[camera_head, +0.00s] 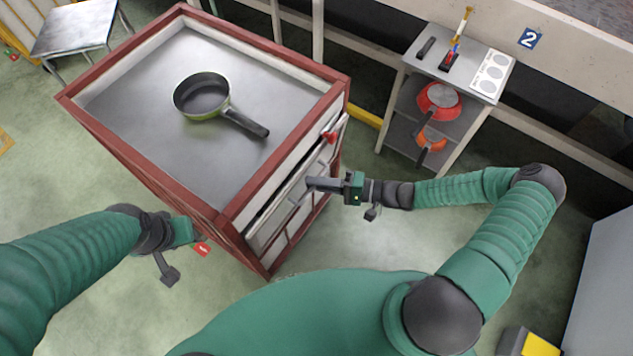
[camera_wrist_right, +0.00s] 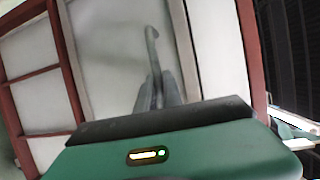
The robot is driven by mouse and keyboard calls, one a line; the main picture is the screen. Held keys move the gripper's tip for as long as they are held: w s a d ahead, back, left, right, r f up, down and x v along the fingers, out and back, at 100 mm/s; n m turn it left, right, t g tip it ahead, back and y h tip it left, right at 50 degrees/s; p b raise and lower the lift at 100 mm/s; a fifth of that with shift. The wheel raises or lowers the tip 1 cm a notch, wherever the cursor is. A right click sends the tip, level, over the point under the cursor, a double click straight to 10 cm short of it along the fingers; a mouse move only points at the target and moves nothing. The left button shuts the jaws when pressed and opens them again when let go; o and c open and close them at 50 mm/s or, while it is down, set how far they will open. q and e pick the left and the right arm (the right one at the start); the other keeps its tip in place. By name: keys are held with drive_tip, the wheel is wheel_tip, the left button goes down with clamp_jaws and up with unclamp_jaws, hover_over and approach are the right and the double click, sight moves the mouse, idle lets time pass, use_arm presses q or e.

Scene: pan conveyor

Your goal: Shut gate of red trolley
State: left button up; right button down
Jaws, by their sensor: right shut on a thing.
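The red trolley (camera_head: 160,170) has a red frame and a grey top with a pan (camera_head: 203,97) on it. Its gate (camera_head: 262,228) is a pale panel on the side facing me, slightly apart from the frame. My right gripper (camera_head: 312,184) is shut on the gate's grey handle (camera_head: 298,192). In the right wrist view the handle (camera_wrist_right: 152,45) runs up from between the fingers (camera_wrist_right: 160,92), against the pale gate panel (camera_wrist_right: 105,50). My left gripper (camera_head: 190,230) is beside the trolley's near left side; its fingers do not show clearly.
A red latch (camera_head: 330,137) is at the gate's right end and a red tab (camera_head: 202,249) near its left end. A shelf rack (camera_head: 432,62) with red and orange pans stands at the back right. A metal table (camera_head: 75,28) is at the back left.

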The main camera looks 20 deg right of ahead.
drive_tip(key=shift+f, duration=0.2)
idle(0.6)
drive_tip(key=shift+w+a+r+p, duration=0.35)
drive_tip(key=shift+w+a+p, duration=0.15)
drive_tip(key=shift+w+a, duration=0.35)
drive_tip(key=c, duration=1.9)
unclamp_jaws()
drive_tip(key=o, duration=0.4)
drive_tip(key=shift+w, duration=0.15)
drive_tip(key=shift+d, duration=0.1)
